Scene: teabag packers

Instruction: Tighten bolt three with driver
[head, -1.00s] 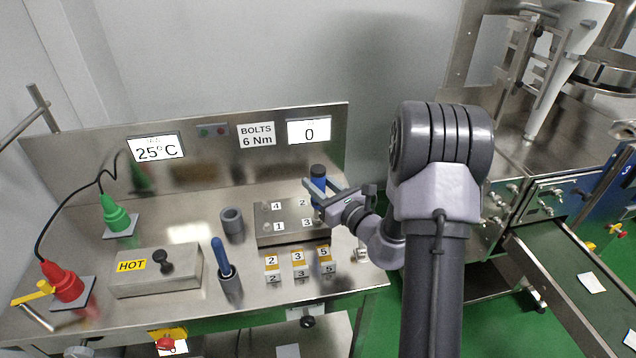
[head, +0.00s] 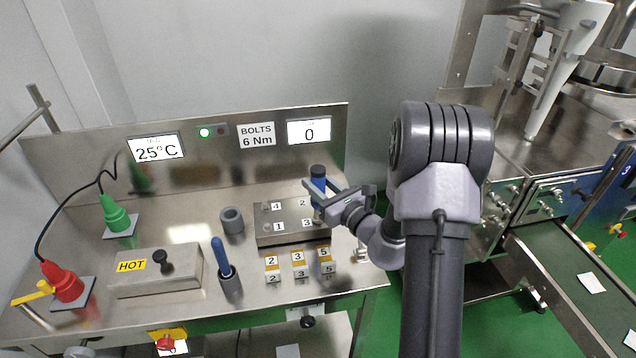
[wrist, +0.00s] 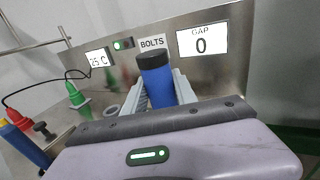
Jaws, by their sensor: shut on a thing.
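My gripper (head: 328,190) is shut on a blue driver with a black cap (head: 318,183), held upright over the right side of the bolt plate (head: 285,239). The driver also shows in the wrist view (wrist: 156,80), between the two jaws. The plate carries labels 1, 2, 3 and 4; the driver stands at the label 3 (head: 307,223) corner. The driver's lower tip and the bolt under it are too small to make out. A display (head: 309,132) reads 0, beside a sign (head: 256,135) reading "BOLTS 6 Nm". A green lamp (head: 204,132) is lit.
A second blue-handled tool (head: 219,254) stands in a holder left of the plate. A grey cup (head: 232,220), a box marked HOT (head: 158,274) and red (head: 64,283) and green (head: 115,214) plugs are further left. Numbered blocks (head: 298,266) sit in front of the plate.

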